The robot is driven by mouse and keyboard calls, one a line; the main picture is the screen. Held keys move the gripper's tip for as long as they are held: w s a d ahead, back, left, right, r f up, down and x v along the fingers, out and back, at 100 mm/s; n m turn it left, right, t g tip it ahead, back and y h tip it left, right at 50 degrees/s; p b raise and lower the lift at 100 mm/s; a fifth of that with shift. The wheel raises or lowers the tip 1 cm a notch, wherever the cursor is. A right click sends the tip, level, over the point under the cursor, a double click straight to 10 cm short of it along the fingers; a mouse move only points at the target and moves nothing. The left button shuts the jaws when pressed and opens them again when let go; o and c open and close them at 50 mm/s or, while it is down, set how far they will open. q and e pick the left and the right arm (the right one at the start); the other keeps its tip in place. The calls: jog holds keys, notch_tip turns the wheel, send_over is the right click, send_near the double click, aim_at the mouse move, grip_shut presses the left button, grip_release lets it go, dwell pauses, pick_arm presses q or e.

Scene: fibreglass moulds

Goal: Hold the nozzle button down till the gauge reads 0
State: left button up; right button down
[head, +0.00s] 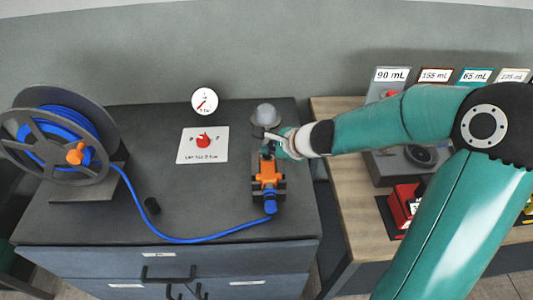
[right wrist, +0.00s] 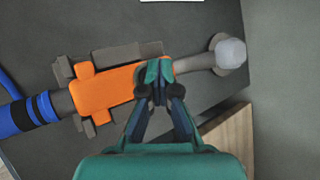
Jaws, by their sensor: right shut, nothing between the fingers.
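The orange nozzle (head: 268,172) lies on the dark cabinet top, with the blue hose joined at its near end. My right gripper (head: 272,150) is shut, its tips at the nozzle's far end. In the right wrist view the closed fingertips (right wrist: 158,72) sit over the end of the orange body (right wrist: 108,90), beside the grey pipe. I cannot tell whether they touch it; the button is not visible and may be under the tips. The round white gauge (head: 205,101) stands at the back; its red needle slants, its numbers too small to read. My left gripper is not in view.
A hose reel (head: 68,140) with blue hose stands at the left. A white plate with a red knob (head: 203,141) lies before the gauge. A pale grey dome (head: 265,115) is behind the nozzle. A wooden bench (head: 345,190) stands right.

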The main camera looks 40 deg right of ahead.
dwell(0.8)
jog(key=shift+r+p, duration=0.8)
jog(key=shift+r, duration=0.05)
jog(key=shift+r, duration=0.1)
notch_tip(320, 180, up, 5)
jog(key=p, duration=0.5)
